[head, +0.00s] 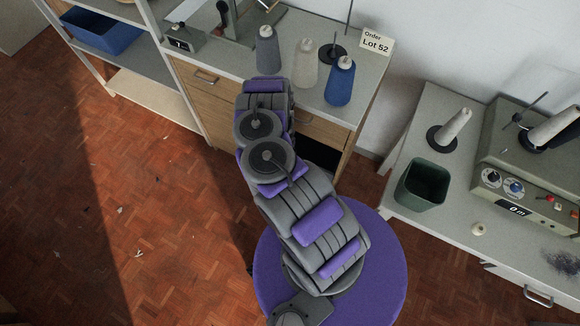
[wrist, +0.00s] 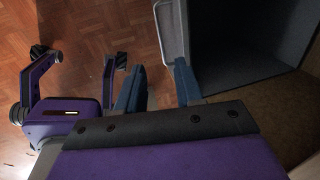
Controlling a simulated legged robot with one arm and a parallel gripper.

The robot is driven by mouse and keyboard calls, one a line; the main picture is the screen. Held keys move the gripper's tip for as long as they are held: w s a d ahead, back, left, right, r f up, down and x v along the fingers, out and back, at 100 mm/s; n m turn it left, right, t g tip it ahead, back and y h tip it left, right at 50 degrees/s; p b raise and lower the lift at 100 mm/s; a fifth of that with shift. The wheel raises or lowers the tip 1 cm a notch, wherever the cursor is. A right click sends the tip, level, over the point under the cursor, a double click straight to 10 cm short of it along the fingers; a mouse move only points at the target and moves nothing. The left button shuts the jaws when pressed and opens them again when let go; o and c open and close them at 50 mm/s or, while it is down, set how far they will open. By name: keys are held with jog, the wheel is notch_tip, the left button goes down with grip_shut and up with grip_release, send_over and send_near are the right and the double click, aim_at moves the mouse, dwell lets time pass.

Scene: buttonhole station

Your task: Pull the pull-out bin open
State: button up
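In the wrist view, the pull-out bin (wrist: 174,30) shows as a light grey upright edge beside a dark grey hollow. My gripper (wrist: 158,78) has its two blue-grey fingers apart, with the end of the light edge near the gap between them. I cannot tell whether either finger touches it. In the head view my arm hides the gripper and most of the bin's front. A dark opening shows right of my arm, low in the wooden cabinet (head: 326,131). How far out the bin stands is unclear.
Thread cones, including a blue one (head: 340,80), stand on the cabinet top. A second bench with a green bin (head: 422,184) and a machine (head: 530,170) is on the right. A shelf with a blue tray (head: 103,30) is at back left. The parquet floor (head: 120,220) at left is mostly clear.

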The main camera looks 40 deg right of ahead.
jog(key=shift+w+d+f+b, duration=0.35)
jog(key=shift+f+b, duration=0.75)
jog(key=shift+f, duration=1.6)
jog(key=shift+w+d+f+b, duration=0.1)
jog(key=shift+d+f+b, duration=0.75)
jog(key=shift+f, duration=1.8)
jog(key=shift+w+d+f+b, duration=0.2)
jog(key=shift+f+b, duration=1.15)
jog(key=shift+f, duration=1.35)
jog(key=shift+c, duration=0.2)
grip_shut()
